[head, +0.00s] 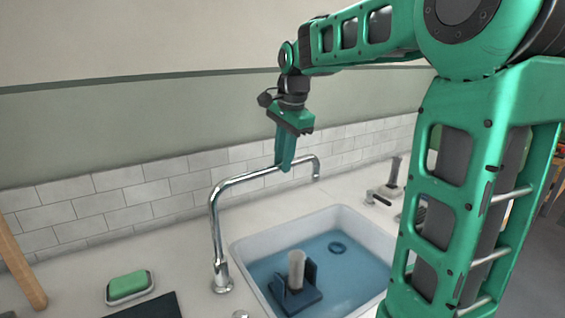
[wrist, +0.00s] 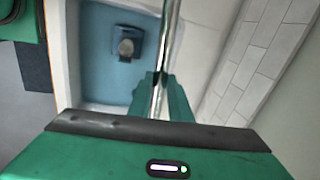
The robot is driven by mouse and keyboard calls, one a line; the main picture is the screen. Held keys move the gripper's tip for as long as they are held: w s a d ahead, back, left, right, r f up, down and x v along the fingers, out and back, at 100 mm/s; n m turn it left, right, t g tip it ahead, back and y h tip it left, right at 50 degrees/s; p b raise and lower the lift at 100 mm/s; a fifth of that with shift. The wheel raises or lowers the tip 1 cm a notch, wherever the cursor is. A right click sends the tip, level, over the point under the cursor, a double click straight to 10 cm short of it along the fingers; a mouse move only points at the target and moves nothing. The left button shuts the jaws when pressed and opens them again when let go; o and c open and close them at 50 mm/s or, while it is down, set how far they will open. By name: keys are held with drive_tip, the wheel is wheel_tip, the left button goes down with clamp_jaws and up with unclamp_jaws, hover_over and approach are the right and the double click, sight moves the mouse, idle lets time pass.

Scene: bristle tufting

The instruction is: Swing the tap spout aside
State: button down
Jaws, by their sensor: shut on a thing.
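The chrome tap spout (head: 245,179) rises from its base on the counter at the near left of the sink (head: 240,251). Its long arm runs to the right and ends in a short downturned outlet. My gripper (head: 285,167) reaches down from above and is shut on the spout's horizontal tube, nearer the outlet end. In the wrist view the spout (wrist: 169,30) runs down between my green fingers (wrist: 160,90). The fingers hide a short piece of the tube.
A green sponge (head: 128,284) lies in a dish on the left, near a dark mat (head: 150,307). A tiled wall (head: 120,195) runs behind.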

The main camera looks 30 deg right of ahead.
drive_tip(key=w+a+n+g+y, duration=0.1)
drive_tip(key=w+a+n, duration=1.2)
drive_tip(key=w, duration=0.5)
drive_tip(key=shift+w+a+r+n+g+y, duration=0.15)
drive_tip(key=shift+a+n+g+y, duration=0.2)
drive_tip(key=shift+a, duration=0.2)
drive_tip(key=c, duration=1.7)
unclamp_jaws()
drive_tip(key=shift+o, duration=0.3)
